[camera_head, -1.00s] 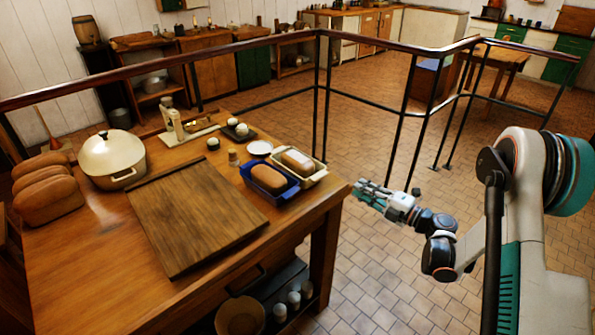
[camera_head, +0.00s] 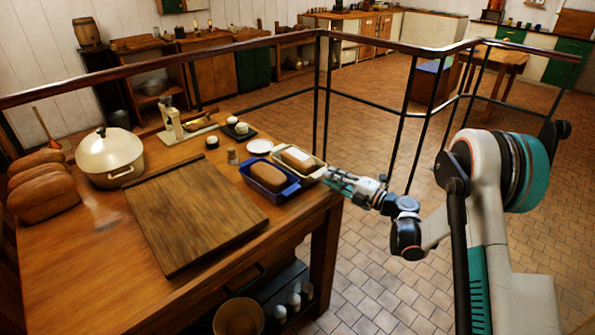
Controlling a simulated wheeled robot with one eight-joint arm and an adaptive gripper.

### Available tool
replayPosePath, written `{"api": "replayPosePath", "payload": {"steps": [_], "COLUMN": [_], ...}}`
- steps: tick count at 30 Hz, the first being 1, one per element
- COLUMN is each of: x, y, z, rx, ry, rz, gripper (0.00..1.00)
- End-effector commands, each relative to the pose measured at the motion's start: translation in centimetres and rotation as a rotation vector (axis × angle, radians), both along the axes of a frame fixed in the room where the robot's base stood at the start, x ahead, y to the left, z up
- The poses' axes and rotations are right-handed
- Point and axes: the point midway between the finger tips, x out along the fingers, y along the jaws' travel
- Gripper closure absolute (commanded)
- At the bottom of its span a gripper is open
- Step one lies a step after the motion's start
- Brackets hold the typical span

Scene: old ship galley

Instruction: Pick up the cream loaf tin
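The cream loaf tin (camera_head: 310,177) stands near the right edge of the wooden table with a brown loaf (camera_head: 297,157) in it. It sits right beside a blue loaf tin (camera_head: 283,195), which also holds a loaf. My gripper (camera_head: 328,177) is at the right end of the cream tin, coming in from the right over the table's edge. Its fingertips overlap the tin's end in the picture; I cannot tell whether they touch it. The fingers are too small and cluttered to show whether they are open or shut.
A cutting board (camera_head: 195,212) lies left of the tins. A dark railing (camera_head: 325,95) runs behind the table. The floor right of the table is clear.

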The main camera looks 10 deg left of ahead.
Motion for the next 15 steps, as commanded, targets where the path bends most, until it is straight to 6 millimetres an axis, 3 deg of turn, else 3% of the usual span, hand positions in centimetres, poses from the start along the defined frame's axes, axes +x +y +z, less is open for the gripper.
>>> {"api": "replayPosePath", "payload": {"steps": [4,12,15], "x": [1.0,1.4,1.3], "y": [1.9,2.4,2.3], "z": [-0.3,-0.1,-0.1], "rx": [0.0,0.0,0.0], "ry": [0.0,0.0,0.0], "rz": [0.002,0.0,0.0], "gripper": [0.84,0.84,1.0]}}
